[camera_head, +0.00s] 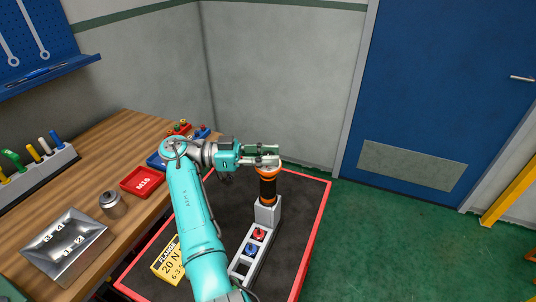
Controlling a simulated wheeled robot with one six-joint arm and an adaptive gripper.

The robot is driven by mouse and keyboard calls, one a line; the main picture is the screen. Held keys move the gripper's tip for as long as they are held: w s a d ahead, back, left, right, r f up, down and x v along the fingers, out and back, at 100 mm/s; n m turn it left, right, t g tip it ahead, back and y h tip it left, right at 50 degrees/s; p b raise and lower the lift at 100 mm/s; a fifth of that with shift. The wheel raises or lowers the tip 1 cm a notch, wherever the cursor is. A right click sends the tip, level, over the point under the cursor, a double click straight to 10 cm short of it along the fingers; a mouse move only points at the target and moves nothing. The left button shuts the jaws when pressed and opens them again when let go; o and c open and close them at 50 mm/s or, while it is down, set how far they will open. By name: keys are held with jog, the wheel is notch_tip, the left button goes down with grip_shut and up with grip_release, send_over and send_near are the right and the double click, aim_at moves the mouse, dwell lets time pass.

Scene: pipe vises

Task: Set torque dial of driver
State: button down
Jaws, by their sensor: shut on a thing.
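The driver (267,188) stands upright in a grey stand, with a black and orange body. Its grey-white top, where my gripper (268,158) sits, is mostly covered by the fingers. My gripper comes in level from the left and is shut on the top end of the driver, which I take to be its torque dial. The dial's markings are hidden or too small to read. A yellow card (169,262) reading "FLANGE", "20 N" and "6-3-5" lies at the lower left of the dark mat, partly behind my arm.
The grey stand (262,232) also holds a red and a blue piece. A dark mat with a red rim (312,247) lies under it. On the wooden bench (105,153) at left are a red "M16" tray (143,181), a metal jar (111,204) and a numbered metal box (66,247).

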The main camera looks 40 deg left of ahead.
jog(key=shift+f, duration=0.1)
jog(key=c, duration=0.9)
grip_release()
jog(key=shift+o, duration=0.2)
notch_tip(320, 180, up, 10)
jog(key=shift+r, duration=0.1)
